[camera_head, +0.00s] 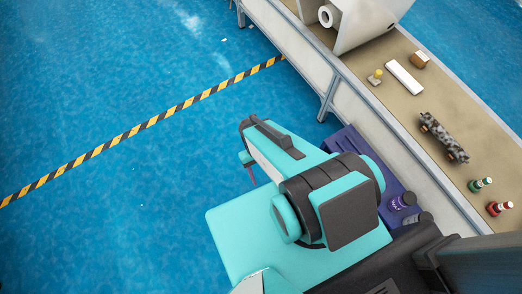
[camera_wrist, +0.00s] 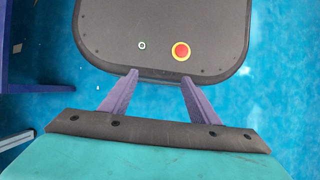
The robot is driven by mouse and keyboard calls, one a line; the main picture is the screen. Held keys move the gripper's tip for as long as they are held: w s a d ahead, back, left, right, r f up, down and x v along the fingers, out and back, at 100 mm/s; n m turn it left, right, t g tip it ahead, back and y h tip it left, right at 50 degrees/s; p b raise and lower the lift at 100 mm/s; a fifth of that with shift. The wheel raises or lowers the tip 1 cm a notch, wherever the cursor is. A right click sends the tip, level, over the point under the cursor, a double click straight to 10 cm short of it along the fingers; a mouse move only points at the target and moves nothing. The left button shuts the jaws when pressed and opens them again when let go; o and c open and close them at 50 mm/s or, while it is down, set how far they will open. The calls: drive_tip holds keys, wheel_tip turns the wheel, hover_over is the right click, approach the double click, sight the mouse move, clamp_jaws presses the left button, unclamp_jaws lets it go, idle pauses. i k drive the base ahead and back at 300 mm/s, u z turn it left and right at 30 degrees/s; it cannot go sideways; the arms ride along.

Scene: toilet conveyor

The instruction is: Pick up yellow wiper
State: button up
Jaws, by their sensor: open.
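No clear yellow wiper shows in either view. The only small yellow thing is a yellow-topped item (camera_head: 376,75) on the conveyor, in the upper right of the head view; it is too small to tell what it is. My gripper (camera_wrist: 158,76) is open and empty in the wrist view, its two purple fingers apart. It points down over a dark panel with a red button, far from the conveyor's items. In the head view my arm hides most of the gripper.
The conveyor (camera_head: 394,103) runs along the right. It holds a white block (camera_head: 405,77), a brown box (camera_head: 420,59), a camouflage-patterned item (camera_head: 443,137), a green can (camera_head: 480,184) and a red can (camera_head: 499,208). A white toilet-like form (camera_head: 352,22) stands farther up.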

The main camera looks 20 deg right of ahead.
sight(374, 79)
drive_tip(key=u, duration=1.45)
drive_tip(key=k, duration=0.1)
drive_tip(key=z, duration=3.1)
drive_tip(key=k, duration=0.55)
drive_tip(key=z, duration=0.05)
drive_tip(key=i, duration=0.45)
drive_tip(key=z, duration=0.1)
